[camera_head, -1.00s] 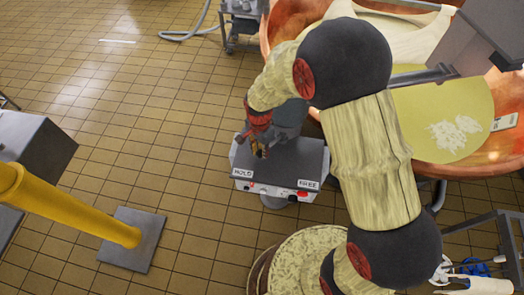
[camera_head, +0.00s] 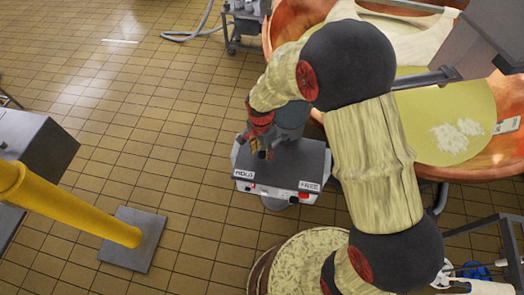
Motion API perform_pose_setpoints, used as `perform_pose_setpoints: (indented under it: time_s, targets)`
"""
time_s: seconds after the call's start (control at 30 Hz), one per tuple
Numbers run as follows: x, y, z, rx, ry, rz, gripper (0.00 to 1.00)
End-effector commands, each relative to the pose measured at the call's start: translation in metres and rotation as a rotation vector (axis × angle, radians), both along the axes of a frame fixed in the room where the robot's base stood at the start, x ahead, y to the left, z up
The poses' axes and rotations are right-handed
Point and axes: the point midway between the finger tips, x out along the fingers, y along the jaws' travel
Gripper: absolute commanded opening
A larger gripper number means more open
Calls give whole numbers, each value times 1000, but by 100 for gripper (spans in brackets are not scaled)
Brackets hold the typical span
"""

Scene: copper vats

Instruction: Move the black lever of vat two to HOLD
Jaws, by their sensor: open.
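The control box (camera_head: 285,178) stands on the floor in front of the copper vat, with a dark grey top. A HOLD label (camera_head: 243,174) is at its front left and a FREE label (camera_head: 309,186) at its front right. My gripper (camera_head: 262,153) is open over the left part of the box top, near the HOLD side. The black lever cannot be made out; my gripper and wrist cover that area. Whether the jaws touch anything cannot be told.
The copper vat (camera_head: 486,166) with pale yellow content (camera_head: 450,112) fills the upper right. A round tub (camera_head: 300,262) of pale pieces stands below the box. A yellow post (camera_head: 75,210) on a grey base plate (camera_head: 133,255) is at left. The tiled floor between is clear.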

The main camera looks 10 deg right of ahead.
Motion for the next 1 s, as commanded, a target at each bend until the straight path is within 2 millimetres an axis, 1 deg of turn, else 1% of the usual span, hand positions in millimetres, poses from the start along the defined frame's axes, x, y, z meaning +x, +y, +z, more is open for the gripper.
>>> perform_pose_setpoints:
  time_s: [0.17, 0.4, 0.5, 0.6, 0.7, 0.8, 1.0]
  targets:
    - [2, 1, 22, 1, -5, 0, 42]
    - [3, 2, 72, 1, -5, 0, 42]
    - [3, 2, 90, 1, -5, 0, 42]
    - [3, 2, 103, 1, -3, 0, 42]
    - [3, 2, 112, 0, -2, 0, 42]
    - [3, 2, 117, 0, -2, 0, 42]
    - [3, 2, 118, 1, -1, 0, 42]
